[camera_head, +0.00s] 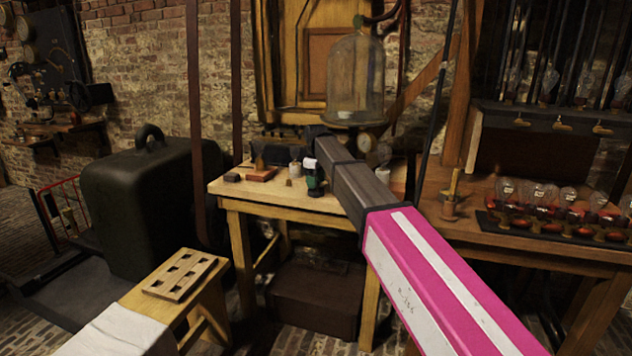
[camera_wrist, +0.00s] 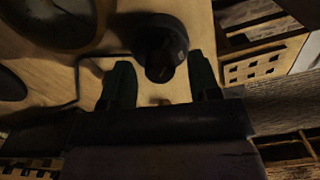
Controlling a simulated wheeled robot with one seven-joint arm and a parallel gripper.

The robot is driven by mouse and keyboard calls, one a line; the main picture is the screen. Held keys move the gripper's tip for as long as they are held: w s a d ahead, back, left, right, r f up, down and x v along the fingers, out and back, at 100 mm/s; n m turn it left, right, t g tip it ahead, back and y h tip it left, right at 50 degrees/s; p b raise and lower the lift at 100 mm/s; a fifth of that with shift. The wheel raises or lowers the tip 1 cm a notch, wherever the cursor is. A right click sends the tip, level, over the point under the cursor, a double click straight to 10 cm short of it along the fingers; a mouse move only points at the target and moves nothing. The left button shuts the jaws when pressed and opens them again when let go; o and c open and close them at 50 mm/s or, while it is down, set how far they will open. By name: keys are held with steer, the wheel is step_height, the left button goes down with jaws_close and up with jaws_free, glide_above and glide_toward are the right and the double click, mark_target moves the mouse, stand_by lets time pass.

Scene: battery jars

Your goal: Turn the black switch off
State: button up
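The black switch (camera_wrist: 160,45) is a dark rounded knob on the wooden table top, seen from above in the wrist view. My gripper (camera_wrist: 160,64) is open, its two dark green fingers apart on either side of the knob's near end. I see no clear contact between fingers and knob, and cannot tell their height difference. In the head view my gripper (camera_head: 314,180) points down over the light wooden table (camera_head: 232,190). The switch cannot be made out there; my gripper and arm probably cover it. The switch's on or off position cannot be read.
A glass bell jar (camera_head: 356,75) stands behind my arm. Small items, including a red block (camera_head: 262,173) and a dark block (camera_head: 231,177), lie on the table's left. A slotted wooden block (camera_head: 185,275) sits lower left. Glass bulbs (camera_head: 545,194) stand on the right bench.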

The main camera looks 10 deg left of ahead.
steer(key=shift+r, duration=0.1)
step_height(320, 180, up, 11)
steer(key=shift+f, duration=0.2)
stand_by(0.4)
